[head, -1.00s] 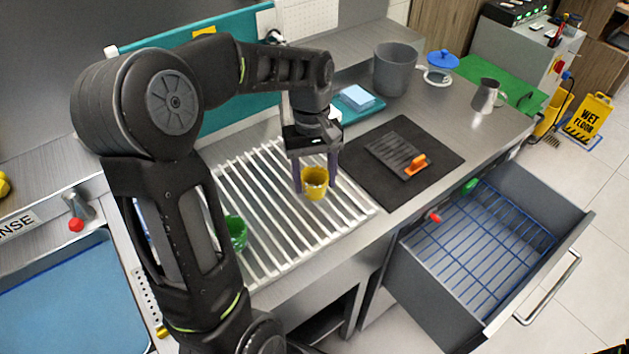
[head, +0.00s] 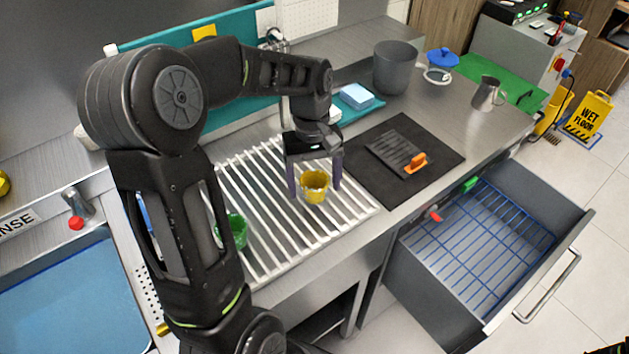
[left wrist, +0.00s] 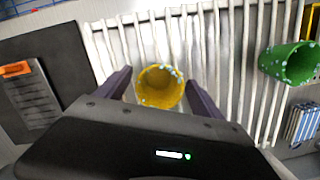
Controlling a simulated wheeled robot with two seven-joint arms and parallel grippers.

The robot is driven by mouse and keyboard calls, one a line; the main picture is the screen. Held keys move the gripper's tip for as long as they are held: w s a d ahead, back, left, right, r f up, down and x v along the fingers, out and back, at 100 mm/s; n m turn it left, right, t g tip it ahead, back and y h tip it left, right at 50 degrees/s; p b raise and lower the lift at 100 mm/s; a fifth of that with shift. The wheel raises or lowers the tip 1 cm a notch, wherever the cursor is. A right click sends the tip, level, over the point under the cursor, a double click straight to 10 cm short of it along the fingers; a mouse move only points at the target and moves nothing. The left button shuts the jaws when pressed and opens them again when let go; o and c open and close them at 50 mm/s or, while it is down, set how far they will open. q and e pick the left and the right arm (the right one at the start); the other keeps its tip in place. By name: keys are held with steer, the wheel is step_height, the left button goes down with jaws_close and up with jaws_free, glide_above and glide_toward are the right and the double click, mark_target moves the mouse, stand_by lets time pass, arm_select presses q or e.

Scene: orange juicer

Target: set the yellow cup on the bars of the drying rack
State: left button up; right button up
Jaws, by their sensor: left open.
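The yellow cup (head: 315,187) is on the white bars of the drying rack (head: 280,236), near its right side, with its open mouth showing. It also shows in the left wrist view (left wrist: 160,87), between the two fingers. My left gripper (head: 315,189) is open, with one dark purple finger on each side of the cup. In the left wrist view (left wrist: 160,86) gaps show between the fingers and the cup. I cannot tell whether the cup's base rests fully flat on the bars.
A green cup (head: 236,231) stands on the rack to the left, partly behind my arm. A black mat (head: 440,160) with a grey slotted piece lies right of the rack. An open drawer (head: 500,240) juts out at right. A grey bin (head: 396,68) stands behind.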

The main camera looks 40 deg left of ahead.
arm_select(q)
steer(key=shift+r, duration=0.1)
steer(key=shift+r, duration=0.2)
step_height(320, 180, up, 12)
steer(key=w+a+p, duration=0.1)
steer(key=p, duration=0.1)
steer(key=shift+a+f+p, duration=0.15)
steer(key=shift+a+p, duration=0.05)
steer(key=shift+p, duration=0.2)
stand_by(0.6)
